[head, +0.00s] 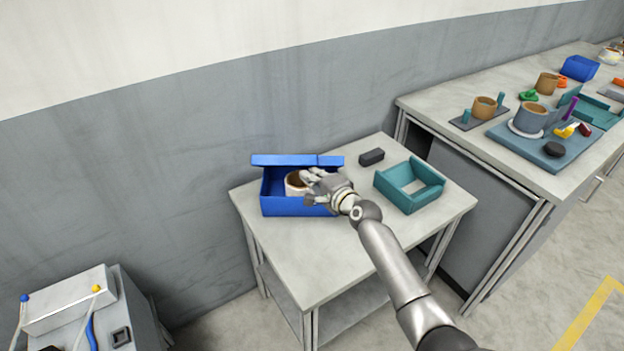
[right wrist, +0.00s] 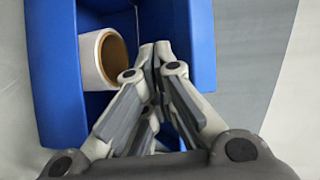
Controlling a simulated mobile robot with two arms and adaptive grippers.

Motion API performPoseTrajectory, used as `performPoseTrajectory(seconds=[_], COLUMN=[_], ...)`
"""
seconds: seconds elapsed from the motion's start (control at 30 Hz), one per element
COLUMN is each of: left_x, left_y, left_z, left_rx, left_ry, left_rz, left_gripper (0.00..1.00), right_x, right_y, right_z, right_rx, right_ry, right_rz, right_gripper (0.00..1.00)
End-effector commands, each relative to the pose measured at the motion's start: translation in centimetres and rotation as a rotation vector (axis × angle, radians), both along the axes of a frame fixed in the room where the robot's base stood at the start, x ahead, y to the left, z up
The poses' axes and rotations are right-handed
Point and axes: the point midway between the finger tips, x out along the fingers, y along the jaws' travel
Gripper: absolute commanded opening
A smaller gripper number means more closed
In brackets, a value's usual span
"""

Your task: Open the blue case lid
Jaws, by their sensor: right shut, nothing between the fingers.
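The blue case (head: 282,206) stands on the small table, and I can see into it. Its lid (head: 285,160) shows as a raised blue band along the back. A white roll with a brown inside (head: 292,186) sits in the case; it also shows in the right wrist view (right wrist: 92,62). My right gripper (head: 308,176) is over the right part of the case, beside the roll and near the lid, and partly hides the case's right side. In the right wrist view its fingertips (right wrist: 155,52) meet, with nothing between them, among the blue walls (right wrist: 180,45).
A teal open tray (head: 428,196) and a small dark block (head: 371,157) stand on the small table (head: 310,258) right of the case. Its front is clear. A longer bench (head: 440,110) with several parts stands at the right. The grey wall is behind.

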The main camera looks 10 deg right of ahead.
Motion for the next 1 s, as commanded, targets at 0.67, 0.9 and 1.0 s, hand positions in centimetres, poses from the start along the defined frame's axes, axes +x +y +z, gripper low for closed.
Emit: performPoseTrajectory(seconds=[0.67,0.9,1.0], left_x=[0.0,0.0,0.0], left_y=[0.0,0.0,0.0], left_z=[-0.4,-0.7,-0.7], left_rx=[0.000,0.000,0.000], left_ry=[0.001,0.000,0.000], left_rz=[-0.001,0.000,0.000], left_gripper=[0.00,0.00,0.00], right_x=[2.9,4.3,4.6], right_y=[-0.7,-1.0,-1.0], right_z=[2.4,3.5,3.8], right_rx=[0.000,0.001,0.000], right_ry=[-0.002,0.000,-0.001], right_rz=[-0.001,0.000,0.000], right_gripper=[0.00,0.00,0.00])
